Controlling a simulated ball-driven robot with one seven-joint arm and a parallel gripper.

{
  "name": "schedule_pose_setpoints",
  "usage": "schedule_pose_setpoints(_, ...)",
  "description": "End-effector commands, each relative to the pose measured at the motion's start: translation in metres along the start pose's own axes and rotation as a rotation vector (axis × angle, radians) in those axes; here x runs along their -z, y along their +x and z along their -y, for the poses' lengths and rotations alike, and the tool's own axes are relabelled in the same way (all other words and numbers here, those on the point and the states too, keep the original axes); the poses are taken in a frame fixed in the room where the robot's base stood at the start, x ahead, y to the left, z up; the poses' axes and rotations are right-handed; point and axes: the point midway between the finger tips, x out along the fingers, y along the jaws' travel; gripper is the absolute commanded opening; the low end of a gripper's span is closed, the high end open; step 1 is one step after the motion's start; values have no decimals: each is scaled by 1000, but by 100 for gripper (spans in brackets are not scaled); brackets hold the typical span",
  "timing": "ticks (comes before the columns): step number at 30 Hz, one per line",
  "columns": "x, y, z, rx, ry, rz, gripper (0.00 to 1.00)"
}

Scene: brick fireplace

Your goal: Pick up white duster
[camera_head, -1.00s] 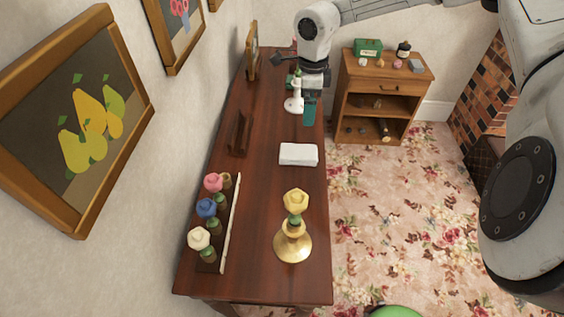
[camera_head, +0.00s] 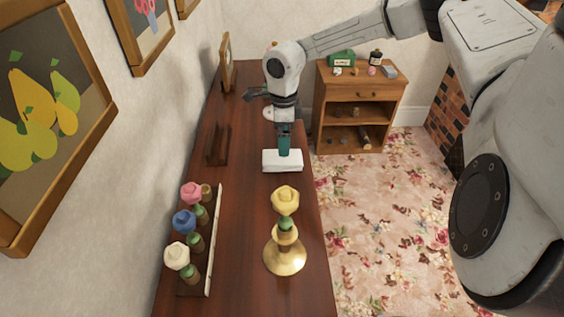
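The white duster (camera_head: 282,162) is a flat white block on the dark wooden table (camera_head: 247,237), behind the gold candlestick. My gripper (camera_head: 284,154) points down at the duster's far side. Its green fingertips overlap the top back edge of the duster in the picture. One finger covers the other from this side, so I cannot tell the gap between them or whether they touch the duster.
A gold candlestick with a yellow flower (camera_head: 285,258) stands in front of the duster. Pink, blue and white flowers in a holder (camera_head: 190,240) stand at the left. A small dark wooden stand (camera_head: 218,147) is left of my gripper. A wooden cabinet (camera_head: 358,95) stands behind.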

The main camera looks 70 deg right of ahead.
Motion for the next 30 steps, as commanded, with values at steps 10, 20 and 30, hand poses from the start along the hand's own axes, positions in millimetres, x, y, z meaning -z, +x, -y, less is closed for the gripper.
schedule_pose_setpoints(10, -1, 42, 0, -2, 1, 1, 100)
schedule_pose_setpoints(20, -3, 83, 2, -2, 0, 0, 100)
schedule_pose_setpoints(30, -2, 87, 2, 0, 0, -1, 95)
